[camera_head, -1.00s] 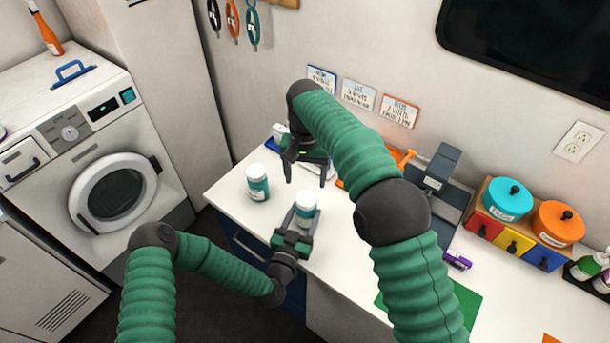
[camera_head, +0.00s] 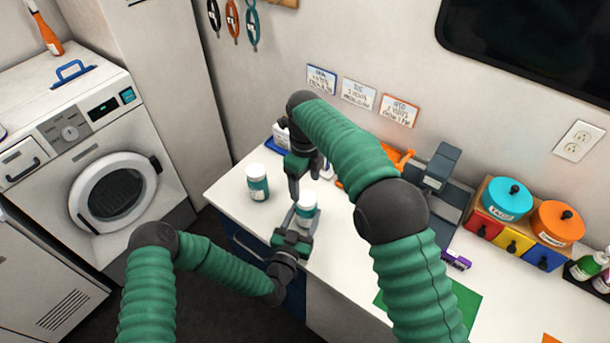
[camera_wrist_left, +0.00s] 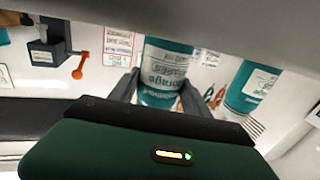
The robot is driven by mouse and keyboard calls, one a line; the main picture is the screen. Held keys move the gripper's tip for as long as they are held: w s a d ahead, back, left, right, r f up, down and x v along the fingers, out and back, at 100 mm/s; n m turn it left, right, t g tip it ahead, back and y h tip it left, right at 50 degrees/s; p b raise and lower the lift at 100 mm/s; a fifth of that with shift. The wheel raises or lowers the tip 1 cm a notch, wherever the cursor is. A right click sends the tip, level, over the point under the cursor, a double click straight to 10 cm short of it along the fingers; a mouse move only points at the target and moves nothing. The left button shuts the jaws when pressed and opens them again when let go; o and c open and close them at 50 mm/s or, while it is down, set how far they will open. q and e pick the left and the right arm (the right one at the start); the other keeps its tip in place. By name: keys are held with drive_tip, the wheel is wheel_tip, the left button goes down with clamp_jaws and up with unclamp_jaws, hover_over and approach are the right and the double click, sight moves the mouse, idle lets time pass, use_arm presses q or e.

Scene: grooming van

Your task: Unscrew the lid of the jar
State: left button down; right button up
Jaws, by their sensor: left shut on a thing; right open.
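A teal jar with a white lid (camera_head: 307,199) stands near the front edge of the white counter. My left gripper (camera_head: 303,217) is shut on this jar's body, which also shows between the fingers in the left wrist view (camera_wrist_left: 166,70). The lid is outside the left wrist view. My right gripper (camera_head: 294,188) is open, pointing down just above and beside the lid. Its fingers appear nearly in line, so I cannot tell whether they touch the lid. A second similar jar (camera_head: 257,184) stands to the left, apart from both grippers.
Behind my right arm are an orange-handled item (camera_head: 400,158) and a grey device (camera_head: 441,166). Teal (camera_head: 507,199) and orange (camera_head: 557,223) canisters stand on a box at right. A washing machine (camera_head: 85,150) is at left.

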sight(305, 197)
wheel_tip(305, 197, down, 5)
drive_tip(key=shift+f, duration=0.15)
